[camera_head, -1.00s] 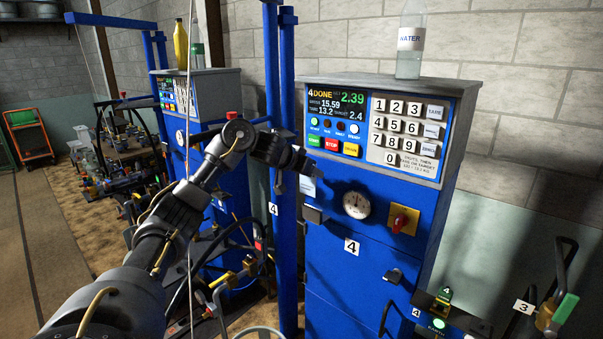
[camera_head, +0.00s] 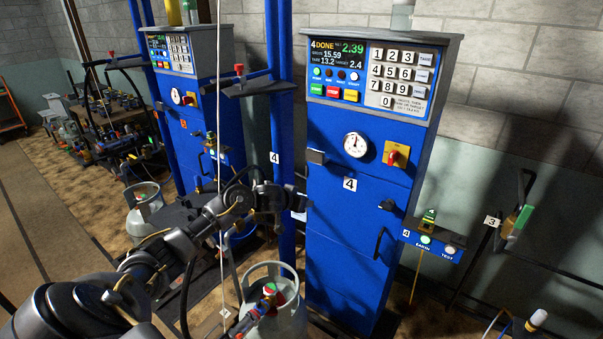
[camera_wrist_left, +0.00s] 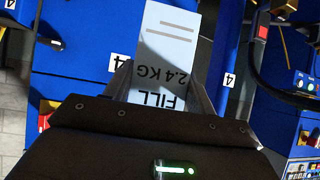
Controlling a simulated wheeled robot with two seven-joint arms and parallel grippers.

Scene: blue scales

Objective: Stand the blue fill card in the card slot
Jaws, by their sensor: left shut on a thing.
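The fill card (camera_wrist_left: 166,48) is pale blue-white and printed "FILL 2.4 KG", upside down in the left wrist view. My left gripper (camera_wrist_left: 160,82) is shut on its lower end there. In the head view my left gripper (camera_head: 288,198) is beside the blue scale cabinet's (camera_head: 345,235) left side, near the blue post. Only a small pale part of the card (camera_head: 300,206) shows there. A small dark bracket (camera_head: 316,156) on the cabinet front sits above the card; I cannot tell whether it is the card slot. My right gripper is out of view.
A blue post (camera_head: 283,120) stands close by my left gripper. A grey gas cylinder (camera_head: 290,318) is below it. The cabinet front carries a dial (camera_head: 355,145) and a red-handled switch (camera_head: 395,155). An earth-test box (camera_head: 434,243) is to the right.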

